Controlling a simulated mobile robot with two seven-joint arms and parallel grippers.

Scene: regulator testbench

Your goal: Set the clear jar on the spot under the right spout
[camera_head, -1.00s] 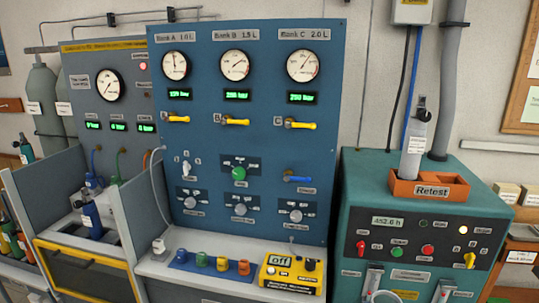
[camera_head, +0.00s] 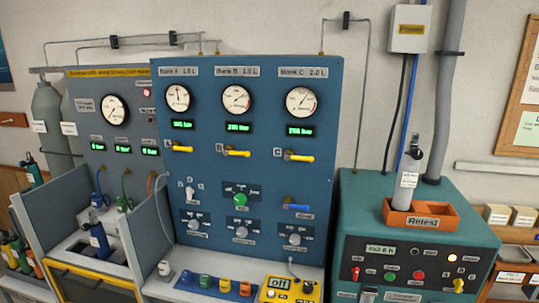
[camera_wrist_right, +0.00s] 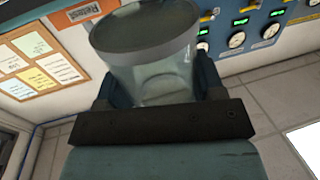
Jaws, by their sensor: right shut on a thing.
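A clear jar (camera_wrist_right: 150,75) fills the upper middle of the right wrist view. It is see-through, with a wide round grey end towards the top of the picture. My right gripper (camera_wrist_right: 160,82) is shut on it, with a dark finger on each side. Neither gripper shows in the head view, and my left gripper is in no view. I cannot make out the right spout or the spot under it. The lower front of the green cabinet (camera_head: 415,225) is cut off by the picture's bottom edge.
A blue panel (camera_head: 245,130) with gauges and yellow levers stands mid-view. An orange tray (camera_head: 425,222) labelled Retest holds a grey cylinder (camera_head: 403,195) on the cabinet. A yellow box (camera_head: 290,289) reading "off" sits below the panel. The right wrist view shows tiled floor (camera_wrist_right: 270,95).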

